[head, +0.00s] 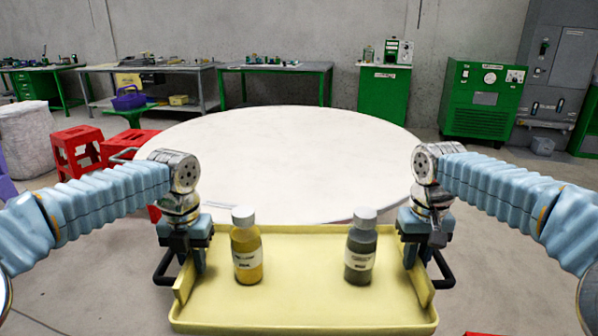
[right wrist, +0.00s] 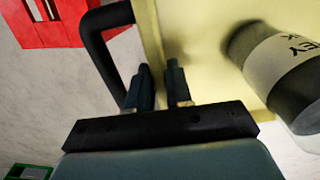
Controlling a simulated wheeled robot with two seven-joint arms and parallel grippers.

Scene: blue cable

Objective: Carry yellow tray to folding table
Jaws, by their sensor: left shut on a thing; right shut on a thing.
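The yellow tray (head: 305,295) is in front of me, at the bottom of the head view, and looks level. A yellow bottle (head: 247,262) and a grey bottle (head: 360,262), both white-capped, stand upright on it. My left gripper (head: 199,262) is shut on the tray's left side wall. My right gripper (head: 409,256) is shut on its right side wall; the right wrist view shows the two fingers (right wrist: 161,85) astride the wall beside a black handle. The white round folding table (head: 275,155) lies just beyond the tray. The tray's far edge meets the table's near edge in the picture.
The visible tabletop is bare. Red stools (head: 77,148) stand left of the table. Green workbenches (head: 273,70), a green cabinet (head: 384,90) and a green machine (head: 484,98) line the back wall. The floor to the right of the table is clear.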

